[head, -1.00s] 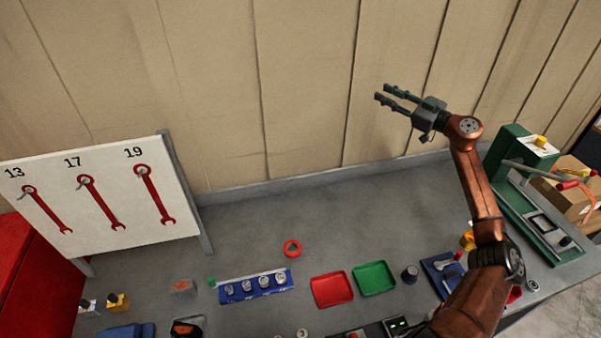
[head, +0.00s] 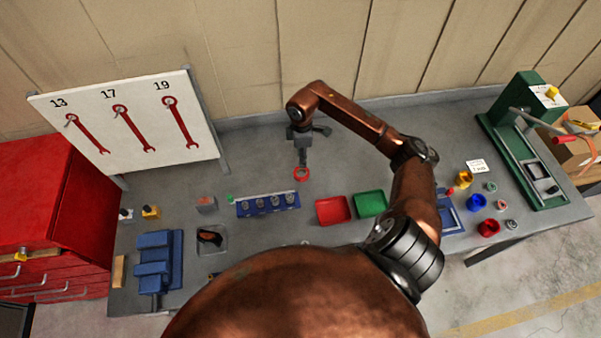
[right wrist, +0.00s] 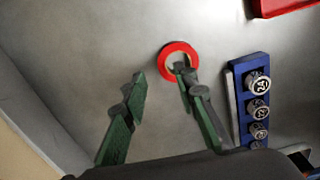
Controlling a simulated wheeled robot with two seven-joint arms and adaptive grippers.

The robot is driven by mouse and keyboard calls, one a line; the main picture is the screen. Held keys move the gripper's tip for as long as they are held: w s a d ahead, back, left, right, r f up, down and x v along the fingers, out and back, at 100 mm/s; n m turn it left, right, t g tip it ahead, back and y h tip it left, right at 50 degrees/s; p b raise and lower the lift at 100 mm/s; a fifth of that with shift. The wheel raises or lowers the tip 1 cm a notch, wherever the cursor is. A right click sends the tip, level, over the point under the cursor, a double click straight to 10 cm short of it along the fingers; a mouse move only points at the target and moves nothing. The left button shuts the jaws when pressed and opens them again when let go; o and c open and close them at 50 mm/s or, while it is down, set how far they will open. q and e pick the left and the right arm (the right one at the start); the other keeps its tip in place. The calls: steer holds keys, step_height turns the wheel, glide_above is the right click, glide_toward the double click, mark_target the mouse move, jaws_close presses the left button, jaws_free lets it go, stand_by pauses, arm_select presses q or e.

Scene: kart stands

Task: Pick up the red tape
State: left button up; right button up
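The red tape (head: 302,175) is a ring lying on the grey bench, behind the red and green trays. It also shows in the right wrist view (right wrist: 176,46). My right gripper (head: 303,164) points down over it in the head view. In the right wrist view the two green fingers (right wrist: 161,83) are spread apart. One fingertip overlaps the tape's ring and opening, while the other is off to its left. I cannot tell whether that fingertip touches the tape. My left gripper is out of view.
A blue socket rack (head: 267,204) stands close in front of the tape. The red tray (head: 332,210) and green tray (head: 370,203) lie to the right. A wrench board (head: 130,125) stands at the left. Bare bench surrounds the tape's back side.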

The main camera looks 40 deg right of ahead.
steer(key=f, duration=0.5)
steer(key=shift+a+f+p, duration=0.1)
steer(key=shift+a+p, duration=0.2)
steer(key=shift+p, duration=0.1)
jaws_close()
